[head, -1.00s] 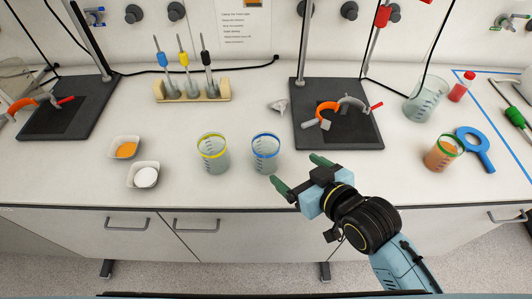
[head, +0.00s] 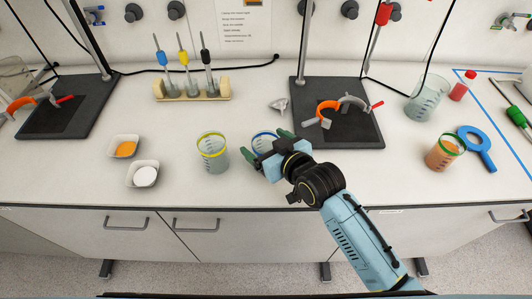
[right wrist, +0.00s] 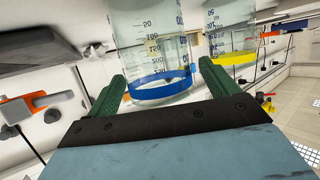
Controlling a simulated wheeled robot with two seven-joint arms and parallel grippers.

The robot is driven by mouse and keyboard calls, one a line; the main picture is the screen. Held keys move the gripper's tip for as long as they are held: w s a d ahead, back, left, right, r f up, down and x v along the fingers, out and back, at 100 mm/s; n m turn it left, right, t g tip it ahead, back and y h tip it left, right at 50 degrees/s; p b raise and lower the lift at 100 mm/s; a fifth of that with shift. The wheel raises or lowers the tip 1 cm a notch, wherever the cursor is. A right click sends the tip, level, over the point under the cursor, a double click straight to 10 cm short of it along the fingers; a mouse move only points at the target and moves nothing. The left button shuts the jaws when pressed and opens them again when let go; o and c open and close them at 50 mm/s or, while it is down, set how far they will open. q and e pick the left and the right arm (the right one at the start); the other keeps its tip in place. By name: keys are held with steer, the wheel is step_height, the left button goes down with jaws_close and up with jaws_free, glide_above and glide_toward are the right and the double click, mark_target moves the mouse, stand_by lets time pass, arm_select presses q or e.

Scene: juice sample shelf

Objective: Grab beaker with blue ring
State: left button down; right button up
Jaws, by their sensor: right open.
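The beaker with the blue ring (head: 262,138) stands on the bench, clear with blue at its rim. My right gripper (head: 264,146) is open at this beaker and hides most of its body in the head view. In the right wrist view the beaker (right wrist: 150,45) shows between the two green fingers of the open gripper (right wrist: 163,72), and its blue band is plain. Whether the fingers touch the glass, I cannot tell. My left gripper is not in view.
A beaker with a yellow ring (head: 212,156) stands close to the left of the gripper. Two white dishes (head: 143,175) lie further left. A stand base (head: 350,130) with clamps is behind right. An orange-filled, green-ringed beaker (head: 443,156) stands far right.

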steer(key=shift+x, duration=1.05)
steer(key=c, duration=1.3)
steer(key=shift+o, duration=0.2)
steer(key=shift+r, duration=0.1)
